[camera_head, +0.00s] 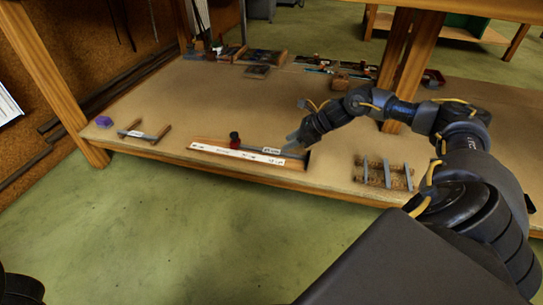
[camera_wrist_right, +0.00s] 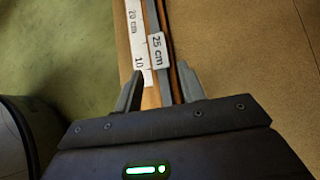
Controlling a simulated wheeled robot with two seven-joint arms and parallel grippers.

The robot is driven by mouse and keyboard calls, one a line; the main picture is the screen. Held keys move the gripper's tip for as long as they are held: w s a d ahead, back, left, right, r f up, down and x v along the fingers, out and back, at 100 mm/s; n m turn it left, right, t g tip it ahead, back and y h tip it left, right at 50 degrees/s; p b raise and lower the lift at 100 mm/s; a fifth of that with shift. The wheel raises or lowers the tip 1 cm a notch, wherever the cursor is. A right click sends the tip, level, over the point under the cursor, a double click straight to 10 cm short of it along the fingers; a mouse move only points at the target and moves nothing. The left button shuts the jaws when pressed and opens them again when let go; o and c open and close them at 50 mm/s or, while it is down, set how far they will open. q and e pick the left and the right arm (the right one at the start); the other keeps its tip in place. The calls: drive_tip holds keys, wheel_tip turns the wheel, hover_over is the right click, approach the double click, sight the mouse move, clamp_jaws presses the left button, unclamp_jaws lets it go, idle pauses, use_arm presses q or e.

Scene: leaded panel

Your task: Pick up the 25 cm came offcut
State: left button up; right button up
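The came offcut (camera_wrist_right: 154,20) is a thin grey strip with a white "25 cm" tag (camera_wrist_right: 157,50). It lies along a wooden board beside a white ruler strip (camera_wrist_right: 134,30); the tag also shows in the head view (camera_head: 271,150). My right gripper (camera_wrist_right: 161,84) is open. Its fingers are either side of the strip's line, the left one over the ruler near the "10" mark, the right one past the board's brown edge. Whether they touch anything, I cannot tell. In the head view the right gripper (camera_head: 293,142) is at the board's right part. My left gripper is not in view.
A red and black piece (camera_head: 234,139) stands on the board, with a dark end stop (camera_head: 307,159) at its right. A rack with grey strips (camera_head: 384,173) stands to the right. A small tagged piece (camera_head: 144,134) and purple item (camera_head: 104,122) lie left.

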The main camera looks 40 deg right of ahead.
sight(272, 151)
drive_tip(key=shift+w+a+f, duration=0.3)
drive_tip(key=shift+w+f, duration=0.1)
drive_tip(key=b+x, duration=0.3)
drive_tip(key=x, duration=0.1)
drive_tip(key=shift+f+b, duration=0.15)
drive_tip(key=shift+b, duration=0.2)
drive_tip(key=shift+w+a+f, duration=0.25)
drive_tip(key=shift+w+a, duration=0.05)
drive_tip(key=shift+w, duration=0.05)
drive_tip(key=shift+c, duration=0.4)
clamp_jaws()
